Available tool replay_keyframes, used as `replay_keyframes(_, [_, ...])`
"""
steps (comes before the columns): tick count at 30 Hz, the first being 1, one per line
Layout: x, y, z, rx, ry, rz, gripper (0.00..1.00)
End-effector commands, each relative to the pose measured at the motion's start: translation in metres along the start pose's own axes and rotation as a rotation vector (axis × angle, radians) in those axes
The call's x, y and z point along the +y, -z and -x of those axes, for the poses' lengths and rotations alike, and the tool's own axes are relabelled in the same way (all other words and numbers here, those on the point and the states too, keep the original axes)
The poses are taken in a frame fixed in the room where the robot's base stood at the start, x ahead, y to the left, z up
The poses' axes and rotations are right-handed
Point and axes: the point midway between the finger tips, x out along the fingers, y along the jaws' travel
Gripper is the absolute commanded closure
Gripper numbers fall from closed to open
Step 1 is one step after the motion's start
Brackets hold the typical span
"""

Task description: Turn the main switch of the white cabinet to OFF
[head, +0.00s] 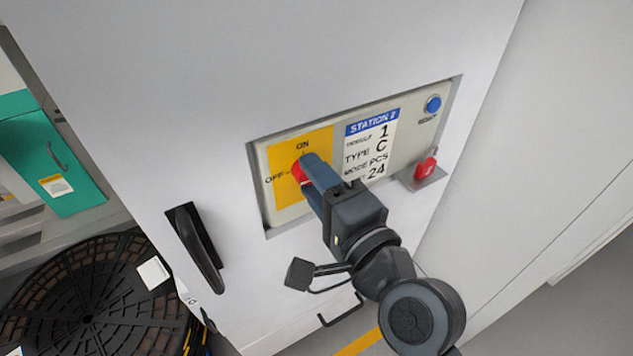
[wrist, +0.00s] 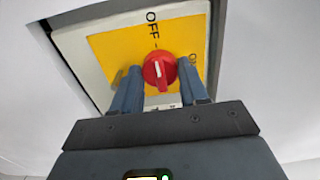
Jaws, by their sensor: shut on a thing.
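The main switch is a red rotary knob (head: 297,173) on a yellow plate (head: 287,200), set in the recessed panel of the white cabinet (head: 130,70). In the head view ON is printed above it and OFF to its left. In the wrist view the knob (wrist: 153,71) sits between the fingers of my gripper (wrist: 160,84), which is shut on it. OFF (wrist: 163,23) is at the top there and ON at the right. A white mark on the knob runs roughly along the line through OFF. The gripper (head: 310,178) hides much of the knob in the head view.
A blue button (head: 433,104) and a red part on a small bracket (head: 427,167) are to the right. A black door handle (head: 199,248) is lower left of the panel. A black reel (head: 80,300) and a green box (head: 50,160) are at the left.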

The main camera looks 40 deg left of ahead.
Motion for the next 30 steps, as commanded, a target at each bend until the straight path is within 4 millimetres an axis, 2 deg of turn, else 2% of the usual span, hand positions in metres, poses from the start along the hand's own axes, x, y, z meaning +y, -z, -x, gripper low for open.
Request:
replay_keyframes(10, [0.0015, -0.0011, 0.0000, -0.002, -0.003, 0.003, 0.87])
replay_keyframes(11, [0.0015, -0.0011, 0.0000, -0.002, -0.003, 0.003, 0.56])
replay_keyframes(18, [0.0014, -0.0007, 0.0000, -0.002, -0.003, 0.002, 0.33])
replay_keyframes(30, [0.0041, 0.0000, 0.0001, 0.000, -0.008, 0.000, 0.31])
